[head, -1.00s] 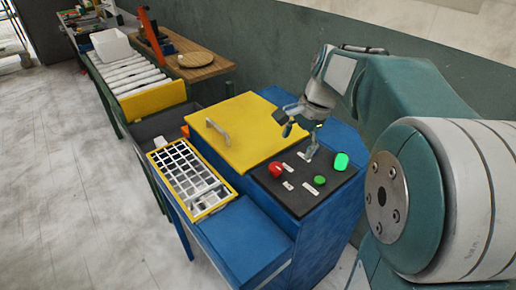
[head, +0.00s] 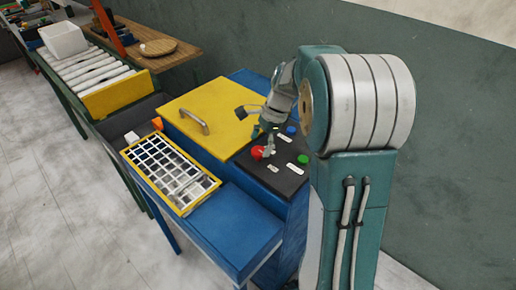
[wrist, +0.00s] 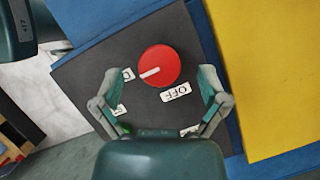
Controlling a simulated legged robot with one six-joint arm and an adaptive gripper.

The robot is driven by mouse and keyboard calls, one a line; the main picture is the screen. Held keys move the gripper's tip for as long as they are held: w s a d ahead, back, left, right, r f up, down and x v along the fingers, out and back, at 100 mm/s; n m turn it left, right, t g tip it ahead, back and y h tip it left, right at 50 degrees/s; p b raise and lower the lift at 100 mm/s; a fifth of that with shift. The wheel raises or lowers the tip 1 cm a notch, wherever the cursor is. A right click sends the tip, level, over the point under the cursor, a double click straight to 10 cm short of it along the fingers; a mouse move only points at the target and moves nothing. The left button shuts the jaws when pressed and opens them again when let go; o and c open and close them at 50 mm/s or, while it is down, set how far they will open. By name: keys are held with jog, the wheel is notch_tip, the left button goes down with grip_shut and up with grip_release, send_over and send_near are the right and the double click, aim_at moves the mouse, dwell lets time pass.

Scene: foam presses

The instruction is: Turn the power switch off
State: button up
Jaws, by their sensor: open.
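The red round power switch (head: 257,153) sits on the dark control panel (head: 287,179) of the blue machine. In the wrist view the red switch (wrist: 168,59) shows a white line pointing left and slightly down, towards a small partly hidden label (wrist: 127,75). An OFF label (wrist: 176,92) lies just below the switch. My gripper (head: 267,143) is over the panel close to the red switch. In the wrist view my gripper (wrist: 160,76) is open, with one finger on each side of the switch and visible gaps to it.
A green button (head: 303,159) and a blue button (head: 291,130) are on the same panel. A yellow lid (head: 190,98) with a handle lies beside it. A yellow-framed grid tray (head: 150,158) rests on the machine's left. A roller conveyor (head: 85,66) stands behind.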

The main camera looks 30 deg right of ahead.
jog(key=shift+x, duration=0.75)
jog(key=shift+d+f, duration=0.15)
jog(key=shift+d, duration=0.2)
jog(key=shift+a, duration=0.1)
jog(key=c, duration=1.1)
jog(key=shift+c, duration=0.2)
